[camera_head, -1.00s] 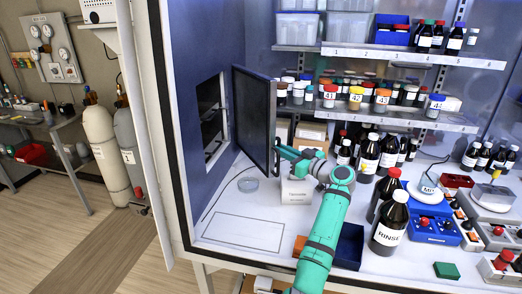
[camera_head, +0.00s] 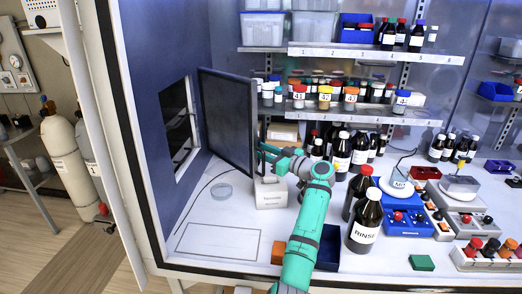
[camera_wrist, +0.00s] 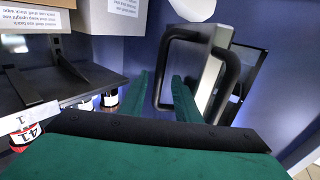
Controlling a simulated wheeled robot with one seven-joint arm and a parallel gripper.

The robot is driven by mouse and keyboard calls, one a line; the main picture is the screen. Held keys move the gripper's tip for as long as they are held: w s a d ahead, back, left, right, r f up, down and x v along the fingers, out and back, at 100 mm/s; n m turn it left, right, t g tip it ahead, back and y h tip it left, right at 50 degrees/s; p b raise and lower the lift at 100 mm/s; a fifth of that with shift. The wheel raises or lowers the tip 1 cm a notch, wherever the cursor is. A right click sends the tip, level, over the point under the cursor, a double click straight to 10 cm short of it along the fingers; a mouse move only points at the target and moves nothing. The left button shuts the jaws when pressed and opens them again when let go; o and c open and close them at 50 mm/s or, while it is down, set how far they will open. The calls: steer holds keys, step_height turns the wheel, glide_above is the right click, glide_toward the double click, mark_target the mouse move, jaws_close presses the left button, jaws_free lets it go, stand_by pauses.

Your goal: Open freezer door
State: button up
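The freezer door (camera_head: 226,122) is a dark flat panel standing swung out from a dark opening (camera_head: 178,125) in the blue left wall. My gripper (camera_head: 263,152) is by the door's right edge, above the white bench. In the wrist view the green fingers of my gripper (camera_wrist: 161,76) are apart. A black loop handle (camera_wrist: 230,75) on a pale door edge (camera_wrist: 206,72) shows ahead of them. The handle's left bar appears between the fingertips; I cannot tell whether they touch it.
A white box (camera_head: 270,194) stands below my gripper. A RINSE bottle (camera_head: 365,226) and a dark blue bin (camera_head: 329,247) are close to my arm. The outlined front left bench area is clear. Shelves (camera_head: 360,114) with jars are at right.

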steer(key=shift+d, duration=0.2)
steer(key=v, duration=0.7)
steer(key=shift+s+d, duration=0.1)
steer(key=shift+s, duration=0.05)
steer(key=shift+c, duration=0.3)
